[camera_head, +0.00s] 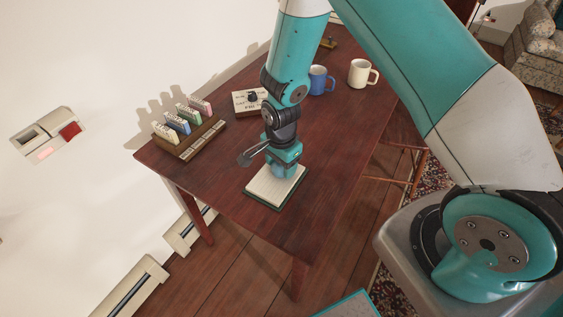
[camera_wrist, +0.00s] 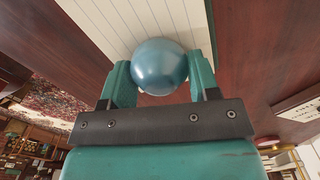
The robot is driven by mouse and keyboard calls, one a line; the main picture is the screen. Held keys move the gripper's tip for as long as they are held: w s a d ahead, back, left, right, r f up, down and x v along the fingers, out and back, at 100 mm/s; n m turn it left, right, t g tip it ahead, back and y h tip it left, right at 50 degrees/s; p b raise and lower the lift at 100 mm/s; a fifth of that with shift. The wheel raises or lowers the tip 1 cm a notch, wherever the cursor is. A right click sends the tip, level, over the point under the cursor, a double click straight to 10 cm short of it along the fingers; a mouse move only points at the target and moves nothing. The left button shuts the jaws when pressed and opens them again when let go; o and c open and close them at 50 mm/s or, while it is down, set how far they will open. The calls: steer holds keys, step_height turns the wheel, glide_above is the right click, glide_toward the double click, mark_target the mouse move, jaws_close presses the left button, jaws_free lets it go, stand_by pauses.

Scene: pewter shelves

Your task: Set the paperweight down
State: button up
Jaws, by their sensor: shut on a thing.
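The paperweight (camera_wrist: 160,65) is a shiny blue-grey ball in the wrist view. My gripper (camera_wrist: 159,80) is shut on it, with one teal finger on each side. In the head view my gripper (camera_head: 284,170) points down over a white lined pad (camera_head: 265,187) with a dark green edge on the table. The white lined surface also shows behind the ball in the wrist view (camera_wrist: 110,22). I cannot tell whether the ball touches the pad. In the head view the ball is mostly hidden by the gripper.
On the dark red wooden table (camera_head: 235,207) stand a wooden rack (camera_head: 190,141) with coloured cards, a white block calendar (camera_head: 243,104), a blue mug (camera_head: 318,82) and a cream mug (camera_head: 360,73). The table is clear to the right of the pad.

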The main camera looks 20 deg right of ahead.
steer(key=shift+f, duration=0.15)
steer(key=o, duration=1)
steer(key=shift+o, duration=0.2)
step_height(320, 180, up, 12)
steer(key=b, duration=0.1)
steer(key=s+a+r+n+y, duration=0.2)
steer(key=s+a+r+n, duration=0.1)
steer(key=s+r+n, duration=0.6)
steer(key=s+a+r+n+y, duration=0.2)
steer(key=s+a+r+n, duration=0.1)
steer(key=s+r+n, duration=0.7)
steer(key=shift+s+n, duration=1)
steer(key=shift+s, duration=0.05)
